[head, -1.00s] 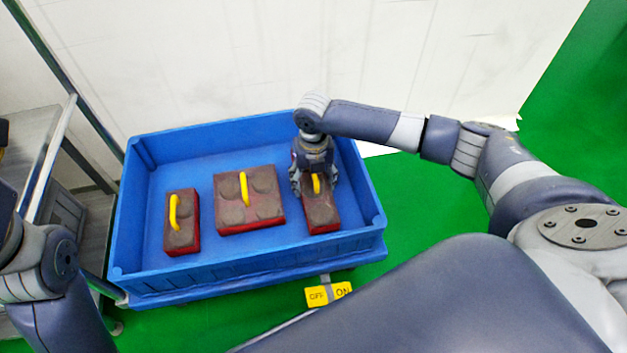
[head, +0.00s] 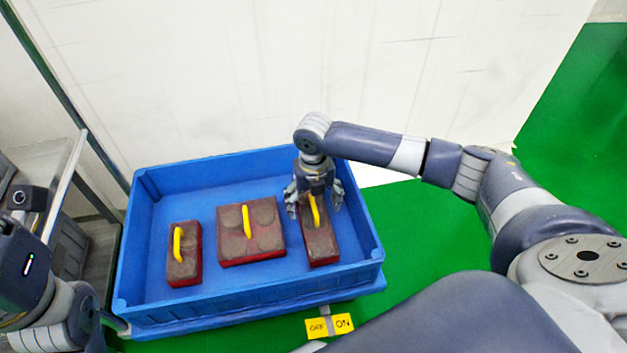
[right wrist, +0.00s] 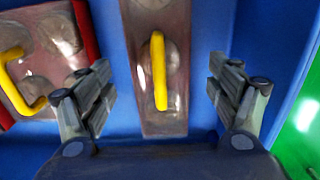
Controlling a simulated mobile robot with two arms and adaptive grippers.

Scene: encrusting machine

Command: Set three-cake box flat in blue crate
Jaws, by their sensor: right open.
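The three-cake box (head: 319,247), a long narrow brown-topped box with red sides and a yellow handle (head: 315,211), lies flat in the right part of the blue crate (head: 250,309). My right gripper (head: 314,204) is open above its far half. In the right wrist view, the open fingers (right wrist: 160,85) stand apart on both sides of the box (right wrist: 161,110), with a gap to each side, and its handle (right wrist: 159,70) is between them. Part of my left arm shows at the left edge, but its fingers do not show.
A square box (head: 260,250) with several cakes and a smaller narrow box (head: 184,270), both with yellow handles, lie flat to the left in the crate. A yellow OFF/ON sign (head: 318,327) is in front. A metal frame (head: 65,185) stands at left; a white wall is behind.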

